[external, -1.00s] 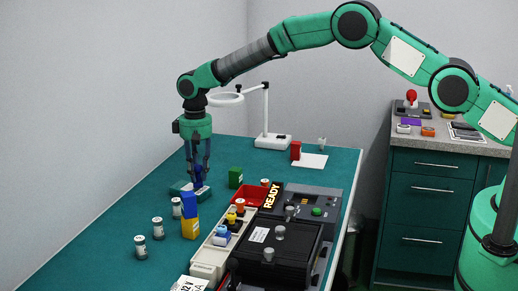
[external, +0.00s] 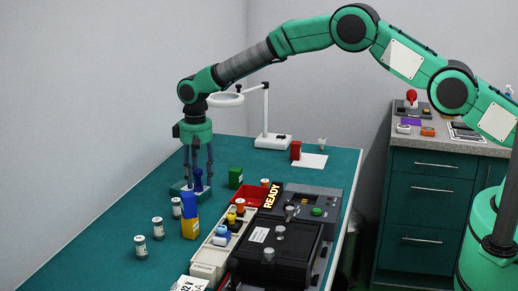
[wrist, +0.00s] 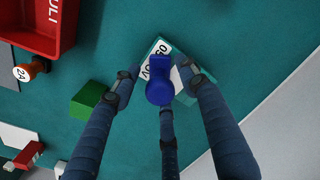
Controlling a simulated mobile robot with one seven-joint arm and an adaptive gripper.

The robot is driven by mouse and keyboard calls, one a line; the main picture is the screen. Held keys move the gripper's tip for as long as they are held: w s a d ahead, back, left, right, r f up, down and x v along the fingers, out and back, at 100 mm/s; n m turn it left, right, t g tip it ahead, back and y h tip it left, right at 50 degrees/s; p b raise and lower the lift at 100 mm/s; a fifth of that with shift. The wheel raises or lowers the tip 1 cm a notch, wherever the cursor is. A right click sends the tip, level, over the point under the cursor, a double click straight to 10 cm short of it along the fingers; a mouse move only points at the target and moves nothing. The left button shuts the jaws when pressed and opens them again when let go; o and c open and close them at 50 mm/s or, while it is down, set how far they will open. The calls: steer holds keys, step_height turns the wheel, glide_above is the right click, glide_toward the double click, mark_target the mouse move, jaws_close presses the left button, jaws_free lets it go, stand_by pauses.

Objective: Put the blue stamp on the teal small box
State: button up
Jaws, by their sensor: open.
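The blue stamp (external: 198,178) stands upright on the teal small box (external: 179,188), at the left-middle of the teal table. In the wrist view the stamp (wrist: 160,78) is seen from above over the box (wrist: 186,98), which has a white printed label. My gripper (external: 198,183) is pointing down with its fingers spread around the stamp. In the wrist view the open fingers of my gripper (wrist: 162,84) show gaps to the stamp on the sides. The stamp's base is partly hidden by its handle and the fingers.
A green block (external: 235,177) stands just right of the box. A yellow and blue block (external: 189,222) and several small cylinders (external: 157,228) stand in front. A red tray (external: 247,195) and black device (external: 270,250) are to the right.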

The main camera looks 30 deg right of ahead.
steer(key=shift+r, duration=0.15)
step_height(320, 180, up, 12)
steer(key=shift+p, duration=0.55)
stand_by(0.7)
